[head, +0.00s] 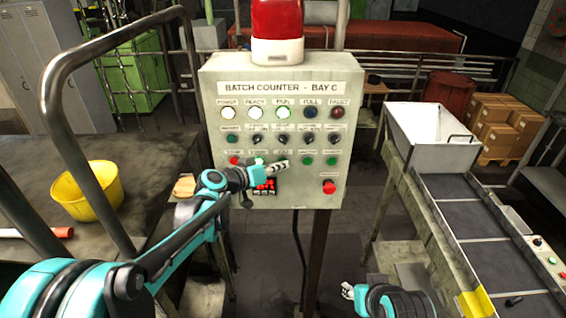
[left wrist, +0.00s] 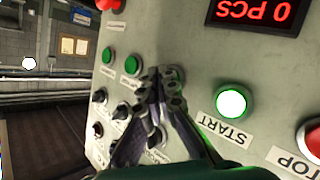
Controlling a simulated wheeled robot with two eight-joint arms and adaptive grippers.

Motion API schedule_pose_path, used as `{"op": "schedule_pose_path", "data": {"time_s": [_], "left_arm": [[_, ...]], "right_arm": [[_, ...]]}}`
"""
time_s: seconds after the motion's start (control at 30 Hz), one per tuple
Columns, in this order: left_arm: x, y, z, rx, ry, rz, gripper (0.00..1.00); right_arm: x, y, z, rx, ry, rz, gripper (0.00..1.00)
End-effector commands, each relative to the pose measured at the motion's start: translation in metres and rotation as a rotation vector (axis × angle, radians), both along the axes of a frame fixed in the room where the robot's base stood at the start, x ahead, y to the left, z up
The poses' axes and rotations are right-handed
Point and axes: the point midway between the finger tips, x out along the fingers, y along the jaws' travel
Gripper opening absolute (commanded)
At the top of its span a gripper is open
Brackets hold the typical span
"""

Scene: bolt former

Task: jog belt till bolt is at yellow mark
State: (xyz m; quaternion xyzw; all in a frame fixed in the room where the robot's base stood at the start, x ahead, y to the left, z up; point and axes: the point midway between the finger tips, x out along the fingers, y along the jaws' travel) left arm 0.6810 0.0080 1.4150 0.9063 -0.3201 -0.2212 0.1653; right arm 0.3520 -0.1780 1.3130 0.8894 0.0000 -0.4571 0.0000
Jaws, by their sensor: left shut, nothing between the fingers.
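The control panel (head: 285,100), titled "BATCH COUNTER - BAY C", stands ahead. My left gripper (head: 284,164) is shut and empty, close to its lower button row. In the left wrist view its fingertips (left wrist: 166,76) hide part of the face; whether they touch it I cannot tell. START (left wrist: 231,103) glows green beside the red STOP button (left wrist: 314,140). The belt (head: 466,215) is at right, with a yellow mark (head: 477,303) on its left edge. A small dark piece, perhaps the bolt (head: 514,300), lies right of it. My right gripper (head: 348,290) is low in view, jaws unclear.
The counter display (left wrist: 255,12) reads 0 PCS. A red push button (head: 329,187) sits at the panel's lower right. A white hopper (head: 432,128) stands at the belt's far end. A yellow bucket (head: 88,190) is on the left bench behind a bent rail (head: 92,48).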

Motion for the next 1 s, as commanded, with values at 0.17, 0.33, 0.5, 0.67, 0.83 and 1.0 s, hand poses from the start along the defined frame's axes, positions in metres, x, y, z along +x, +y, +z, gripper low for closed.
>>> {"op": "schedule_pose_path", "data": {"time_s": [0.17,0.33,0.5,0.67,0.83,1.0], "left_arm": [[-0.008,0.0,0.0,0.0,-0.001,0.001,0.0],[-0.016,0.0,-0.001,0.001,0.0,0.001,0.0],[-0.017,0.0,-0.001,0.0,0.0,0.0,0.0],[-0.018,0.0,-0.001,0.0,0.0,0.0,0.0],[-0.032,0.0,0.0,0.0,0.0,0.0,0.0],[-0.049,0.0,0.0,0.0,0.0,0.0,0.0]], "right_arm": [[0.0,0.0,-0.001,0.0,0.0,0.0,0.4],[0.0,0.0,-0.001,0.0,0.0,0.0,0.4],[0.0,0.0,-0.001,0.0,0.0,0.0,0.4],[0.0,0.0,-0.001,0.0,0.0,0.0,0.4],[0.0,0.0,-0.001,0.0,0.0,0.0,0.4],[0.0,0.0,0.0,0.0,0.0,0.0,0.4]]}}
